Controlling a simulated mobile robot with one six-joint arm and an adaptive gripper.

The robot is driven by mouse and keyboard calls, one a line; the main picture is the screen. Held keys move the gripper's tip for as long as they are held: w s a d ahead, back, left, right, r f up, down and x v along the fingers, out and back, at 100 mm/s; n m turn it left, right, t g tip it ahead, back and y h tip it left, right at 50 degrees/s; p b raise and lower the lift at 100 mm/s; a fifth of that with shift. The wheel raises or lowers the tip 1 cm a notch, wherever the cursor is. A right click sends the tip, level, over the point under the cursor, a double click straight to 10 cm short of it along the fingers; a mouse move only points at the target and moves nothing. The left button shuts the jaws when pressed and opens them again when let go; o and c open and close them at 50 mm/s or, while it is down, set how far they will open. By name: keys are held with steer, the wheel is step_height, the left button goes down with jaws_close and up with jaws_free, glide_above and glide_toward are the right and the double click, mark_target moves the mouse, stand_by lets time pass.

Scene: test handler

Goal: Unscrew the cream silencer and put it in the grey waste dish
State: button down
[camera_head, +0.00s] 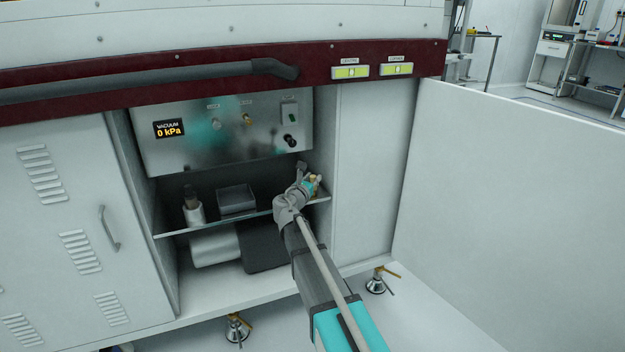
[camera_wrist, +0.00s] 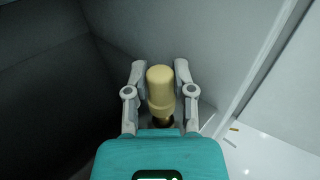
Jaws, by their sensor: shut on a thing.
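The cream silencer (camera_wrist: 160,90) shows in the wrist view, between the two fingers of my gripper (camera_wrist: 160,72). My gripper is shut on it. A dark, brassy part shows just below the silencer in that view; I cannot tell whether the silencer is joined to it. In the head view my gripper (camera_head: 311,178) reaches into the open cabinet at the right end of the shelf, and the silencer is mostly hidden there. The grey waste dish (camera_head: 237,199) stands on the shelf, to the left of my gripper.
A white container with a dark top (camera_head: 193,207) stands left of the dish on the shelf (camera_head: 245,217). A steel panel (camera_head: 225,140) with a 0 kPa display hangs above. A cylinder (camera_head: 213,247) lies below the shelf. The cabinet's right wall is close beside my gripper.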

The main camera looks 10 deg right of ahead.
steer(key=shift+n+t+y, duration=0.7)
steer(key=shift+n+y, duration=0.2)
steer(key=shift+y, duration=0.3)
steer(key=shift+d+n+y, duration=0.1)
steer(key=shift+n+y, duration=0.2)
steer(key=shift+y, duration=0.1)
steer(key=shift+s+t+y, duration=0.1)
steer(key=shift+t+y, duration=0.2)
steer(key=shift+n+t+y, duration=0.5)
steer(key=shift+n+y, duration=1.5)
steer(key=shift+y, duration=0.8)
steer(key=c, duration=0.7)
jaws_free()
